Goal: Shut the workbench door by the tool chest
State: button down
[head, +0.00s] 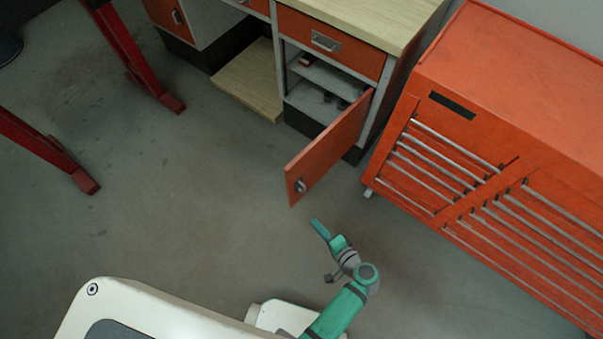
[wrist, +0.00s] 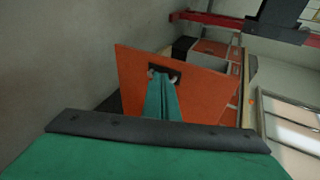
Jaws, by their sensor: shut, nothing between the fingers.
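The workbench door (head: 330,148) is an orange panel on the right end of the workbench, next to the tool chest (head: 500,120). It stands wide open, swung out over the floor, with a small handle (head: 299,186) near its free edge. In the wrist view the door (wrist: 135,85) is ahead, with its dark-backed handle (wrist: 165,72) partly behind my fingers. My gripper (head: 318,226) is shut and empty. In the head view it is just short of the door's free edge, with a small gap in the picture; I cannot tell if it touches.
The open cupboard (head: 318,90) shows shelves with small dark items. A drawer (head: 325,42) above it is shut. A wooden board (head: 252,80) lies low to the left. Red stand legs (head: 140,70) are at upper left. The floor (head: 200,200) left of the door is clear.

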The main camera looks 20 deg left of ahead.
aim_at(293, 168)
jog(key=w+d+r+n+y, duration=0.2)
jog(key=w+r+y, duration=0.45)
jog(key=r, duration=0.45)
jog(key=x, duration=1.3)
jog(key=shift+w+a+f, duration=0.1)
jog(key=shift+w+f, duration=0.05)
jog(key=shift+w, duration=0.2)
